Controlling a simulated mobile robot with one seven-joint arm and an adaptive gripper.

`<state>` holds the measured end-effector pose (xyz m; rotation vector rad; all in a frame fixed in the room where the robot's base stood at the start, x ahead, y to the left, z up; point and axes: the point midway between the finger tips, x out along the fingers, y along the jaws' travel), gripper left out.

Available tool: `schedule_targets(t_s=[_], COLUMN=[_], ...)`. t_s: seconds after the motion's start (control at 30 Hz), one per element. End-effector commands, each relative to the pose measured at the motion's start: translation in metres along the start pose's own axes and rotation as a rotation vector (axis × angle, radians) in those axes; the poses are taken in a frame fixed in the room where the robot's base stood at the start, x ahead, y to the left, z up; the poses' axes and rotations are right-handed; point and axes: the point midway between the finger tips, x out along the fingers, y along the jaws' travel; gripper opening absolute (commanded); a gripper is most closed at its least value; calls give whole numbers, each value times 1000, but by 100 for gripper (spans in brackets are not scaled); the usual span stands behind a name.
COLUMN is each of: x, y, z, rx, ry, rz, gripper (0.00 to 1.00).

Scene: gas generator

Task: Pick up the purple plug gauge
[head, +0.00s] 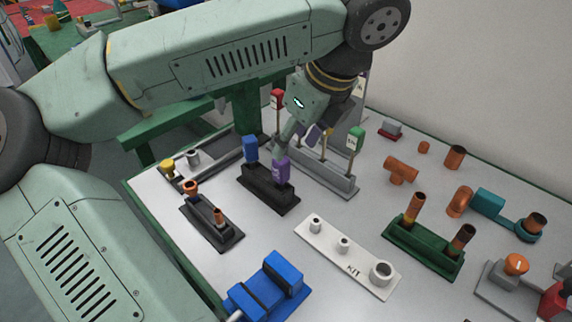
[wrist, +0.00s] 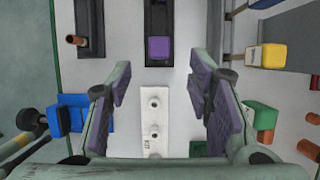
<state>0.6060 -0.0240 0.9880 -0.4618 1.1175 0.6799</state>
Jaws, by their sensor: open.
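The purple plug gauge (head: 283,171) stands upright in the right end of a black holder (head: 262,194). A blue gauge (head: 250,149) stands at the holder's other end. In the wrist view the purple gauge (wrist: 159,48) shows from above as a purple square on the black holder (wrist: 158,13). My gripper (head: 297,143) is close behind the purple gauge in the head view, and its near finger overlaps the gauge's top there. In the wrist view my gripper (wrist: 160,72) is open and empty, its purple-padded fingers apart, with the gauge ahead, roughly centred between them.
A grey rack (head: 335,181) with red, yellow and green-topped gauges stands just behind. A black stand (head: 212,228) with copper fittings is left. A white KIT plate (head: 345,258), a blue vise (head: 268,288) and a green stand (head: 424,250) are in front. Bare tabletop lies between them.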

Motion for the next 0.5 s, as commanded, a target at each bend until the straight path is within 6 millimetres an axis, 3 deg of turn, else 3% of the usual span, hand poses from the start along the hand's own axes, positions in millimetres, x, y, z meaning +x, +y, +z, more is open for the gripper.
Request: schedule_targets(t_s=[0.3, 0.5], x=[45, 59], y=[2, 2], z=[1, 0], rx=[-9, -6], ry=[-4, -3], rz=[11, 10], gripper=[47, 47])
